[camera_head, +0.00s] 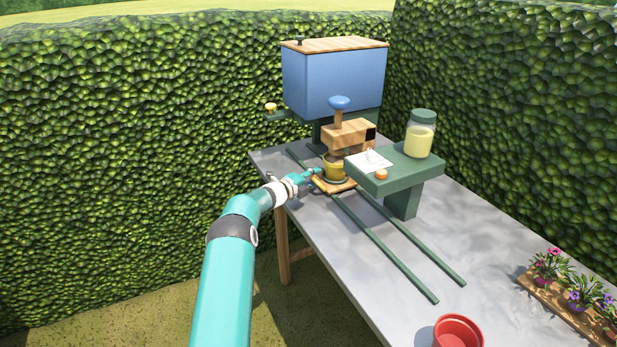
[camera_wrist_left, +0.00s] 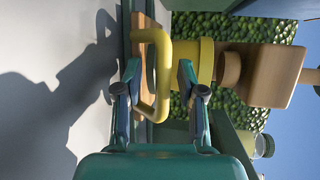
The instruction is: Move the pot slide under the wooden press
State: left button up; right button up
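The pot slide is a small wooden board (camera_head: 346,186) on two green rails, with a yellow pot (camera_head: 335,168) standing on it. The wooden press (camera_head: 348,133), a block with a blue knob (camera_head: 339,103), is just above the pot. My left gripper (camera_head: 315,177) is at the slide's near left side. In the left wrist view its two fingers (camera_wrist_left: 158,75) stand apart on either side of the yellow handle (camera_wrist_left: 153,110); a small gap shows on the right side, so I see no firm grip. The yellow pot (camera_wrist_left: 206,60) is behind the handle. My right gripper is not in view.
A blue hopper (camera_head: 332,80) stands behind the press. A green stand (camera_head: 403,178) with a jar (camera_head: 421,134) and an orange button (camera_head: 381,174) is to the right. The green rails (camera_head: 390,246) run clear toward the front. A red pot (camera_head: 458,333) and flowers (camera_head: 582,292) are at lower right.

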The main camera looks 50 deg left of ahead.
pick_arm(q)
jog(key=shift+s, duration=0.15)
jog(key=v, duration=1.1)
jog(key=shift+s+d, duration=0.2)
jog(key=shift+s, duration=0.15)
